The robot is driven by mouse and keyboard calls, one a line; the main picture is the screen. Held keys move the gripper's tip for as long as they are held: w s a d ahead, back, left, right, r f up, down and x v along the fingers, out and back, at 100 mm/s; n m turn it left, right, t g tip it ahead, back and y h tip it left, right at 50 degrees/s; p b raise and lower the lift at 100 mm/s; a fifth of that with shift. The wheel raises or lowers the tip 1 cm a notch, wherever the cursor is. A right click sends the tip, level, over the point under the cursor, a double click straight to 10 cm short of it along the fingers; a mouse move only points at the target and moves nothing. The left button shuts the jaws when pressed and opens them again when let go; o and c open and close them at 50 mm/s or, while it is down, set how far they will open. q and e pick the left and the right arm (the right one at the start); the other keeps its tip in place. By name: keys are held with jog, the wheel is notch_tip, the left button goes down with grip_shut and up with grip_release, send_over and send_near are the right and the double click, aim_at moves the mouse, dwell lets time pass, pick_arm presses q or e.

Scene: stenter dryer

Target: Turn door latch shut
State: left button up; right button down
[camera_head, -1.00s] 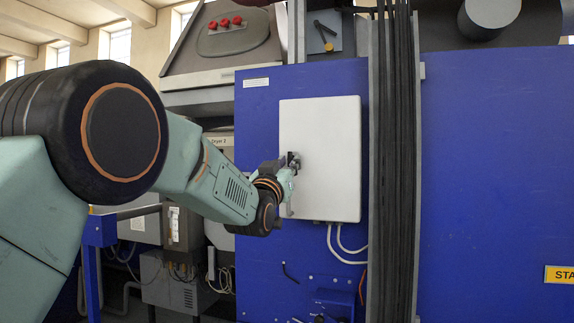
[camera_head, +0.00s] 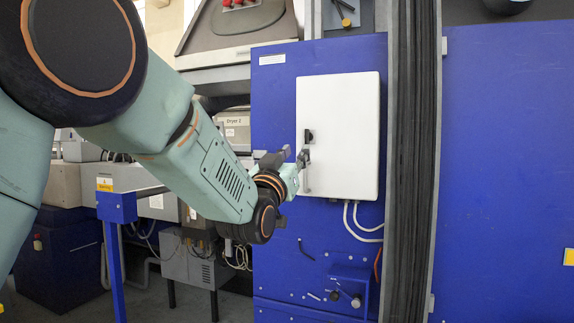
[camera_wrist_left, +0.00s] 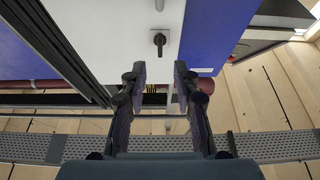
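The white cabinet door (camera_head: 345,120) is flush on the blue panel and looks closed. Its small black latch (camera_head: 308,136) sits near the door's left edge. In the left wrist view the latch (camera_wrist_left: 159,41) is a dark knob with its bar upright in the picture. My left gripper (camera_head: 294,157) is just below and left of the latch, apart from it. In the left wrist view its two fingers (camera_wrist_left: 159,78) are spread with nothing between them. My right gripper is out of view.
A vertical handle (camera_head: 307,178) is on the door below the latch. White cables (camera_head: 357,222) hang beneath the cabinet. Dark vertical cables (camera_head: 408,160) run to its right. A blue box with knobs (camera_head: 348,290) is lower down. The space before the door is otherwise clear.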

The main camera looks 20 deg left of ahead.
pick_arm(q)
jog(key=shift+v, duration=2.1)
jog(key=shift+w+f, duration=0.1)
jog(key=s+f+g+b, duration=0.1)
jog(key=s+f+g, duration=0.3)
jog(key=f, duration=1)
jog(key=s+f+g+b, duration=0.1)
jog(key=s+f+g, duration=0.25)
jog(key=f, duration=1.05)
jog(key=s+f+g+b, duration=0.2)
jog(key=s+f+g, duration=0.15)
jog(key=f, duration=1.05)
jog(key=s+f+g+b, duration=0.2)
jog(key=s+f+g, duration=0.3)
jog(key=s+f, duration=0.9)
jog(key=s+f+g+b, duration=0.3)
jog(key=s+f+g, duration=0.3)
jog(key=s+f, duration=0.9)
jog(key=s, duration=0.5)
jog(key=shift+s+a+f+n+y+b, duration=0.15)
jog(key=shift+s+a+n+y+b, duration=0.15)
jog(key=shift+s+a+b, duration=0.1)
